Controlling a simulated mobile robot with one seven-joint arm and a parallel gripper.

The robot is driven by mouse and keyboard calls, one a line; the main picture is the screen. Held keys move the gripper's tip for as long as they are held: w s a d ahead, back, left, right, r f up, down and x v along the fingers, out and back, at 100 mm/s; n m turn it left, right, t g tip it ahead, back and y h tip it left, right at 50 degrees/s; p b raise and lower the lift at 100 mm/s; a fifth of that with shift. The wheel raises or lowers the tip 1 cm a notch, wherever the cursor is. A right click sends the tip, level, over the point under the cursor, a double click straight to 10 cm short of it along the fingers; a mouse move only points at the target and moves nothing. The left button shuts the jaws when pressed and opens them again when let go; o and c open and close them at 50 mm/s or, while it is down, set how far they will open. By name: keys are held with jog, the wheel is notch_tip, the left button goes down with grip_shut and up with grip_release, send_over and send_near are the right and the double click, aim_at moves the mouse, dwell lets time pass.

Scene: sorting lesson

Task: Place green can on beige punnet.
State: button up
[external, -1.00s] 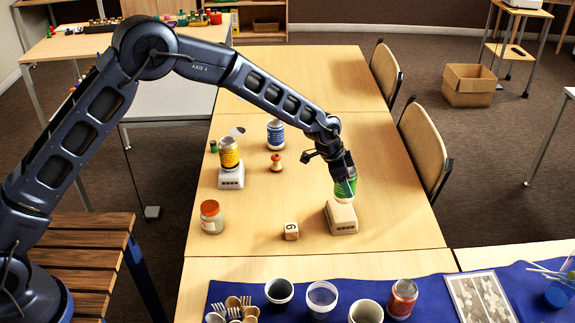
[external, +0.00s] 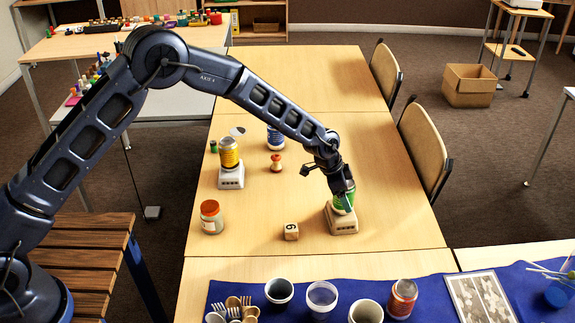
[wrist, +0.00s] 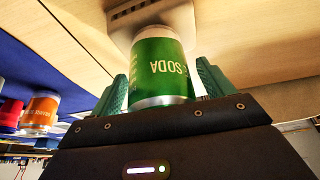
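The green can (external: 343,202) is upright on the beige punnet (external: 341,222), at the right of the table's near part. My gripper (external: 345,193) points down around the can's upper part. In the wrist view, the can (wrist: 160,68) sits between the two green fingers of my gripper (wrist: 163,75), which look shut on it. Its soda lettering is upside down there. The punnet (wrist: 150,17) shows pale beyond the can's far end. Whether the can's base fully rests on it is hard to tell.
A yellow can (external: 229,153) stands on a white punnet (external: 231,178). Cups and cutlery lie on the blue cloth (external: 455,309) in front.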

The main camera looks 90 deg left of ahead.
jog(key=v, duration=1.2)
jog(key=s+d+r, duration=0.3)
jog(key=d+r, duration=0.5)
jog(key=s+d+r, duration=0.3)
jog(key=d+r, duration=0.5)
jog(key=s+d+r, duration=1)
jog(key=s+d, duration=0.2)
jog(key=d, duration=0.1)
jog(key=s+d, duration=0.4)
jog(key=s, duration=0.6)
jog(key=s+d, duration=0.4)
jog(key=s, duration=0.7)
jog(key=s+d, duration=0.5)
jog(key=s, duration=0.6)
jog(key=shift+s+r, duration=0.2)
jog(key=shift+r, duration=0.25)
